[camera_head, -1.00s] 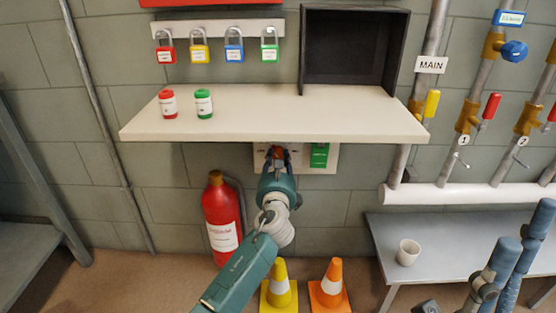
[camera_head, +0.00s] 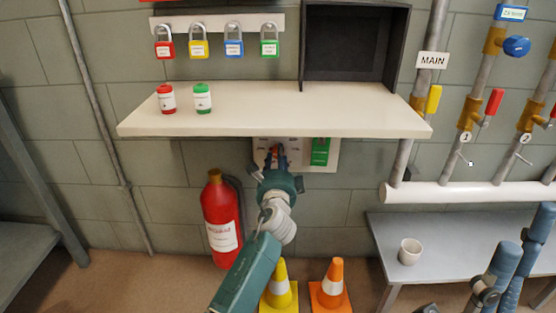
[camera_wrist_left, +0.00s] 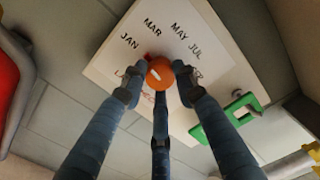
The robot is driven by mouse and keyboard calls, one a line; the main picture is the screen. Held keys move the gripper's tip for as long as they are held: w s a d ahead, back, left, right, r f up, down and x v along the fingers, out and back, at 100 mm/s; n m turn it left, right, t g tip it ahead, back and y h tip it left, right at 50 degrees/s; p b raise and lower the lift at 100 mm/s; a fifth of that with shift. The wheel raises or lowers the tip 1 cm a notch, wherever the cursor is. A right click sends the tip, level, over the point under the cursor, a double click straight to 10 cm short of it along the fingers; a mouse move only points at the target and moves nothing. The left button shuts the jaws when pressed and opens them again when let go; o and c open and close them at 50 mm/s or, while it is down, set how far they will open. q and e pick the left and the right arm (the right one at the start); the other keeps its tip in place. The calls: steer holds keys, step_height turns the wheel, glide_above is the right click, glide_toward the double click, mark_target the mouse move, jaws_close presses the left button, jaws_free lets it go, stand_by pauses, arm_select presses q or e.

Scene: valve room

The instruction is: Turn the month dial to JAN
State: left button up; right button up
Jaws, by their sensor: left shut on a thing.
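The month dial is an orange knob (camera_wrist_left: 159,73) on a white panel (camera_wrist_left: 110,57) with the printed words JAN, MAR, MAY and JUL. My left gripper (camera_head: 270,155) is at this panel below the shelf, shut on the knob, with its fingers around it in the left wrist view. A small red piece shows at the knob's edge, toward the gap between JAN and MAR. I cannot tell the dial's exact setting; the fingers hide the lower labels. My right gripper (camera_head: 480,270) is at the lower right of the head view, its fingers apart and empty.
A cream shelf (camera_head: 270,112) overhangs the panel. A green piece (camera_wrist_left: 228,118) sits on the panel's right side. A red extinguisher (camera_head: 220,215), a yellow cone (camera_head: 279,285) and an orange cone (camera_head: 333,283) stand below. A bench with a white cup (camera_head: 410,251) is right.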

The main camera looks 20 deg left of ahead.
arm_select(q)
steer(key=shift+f+n, duration=0.1)
steer(key=shift+n, duration=0.5)
steer(key=o, duration=1.1)
steer(key=shift+o, duration=0.2)
steer(key=v, duration=1.2)
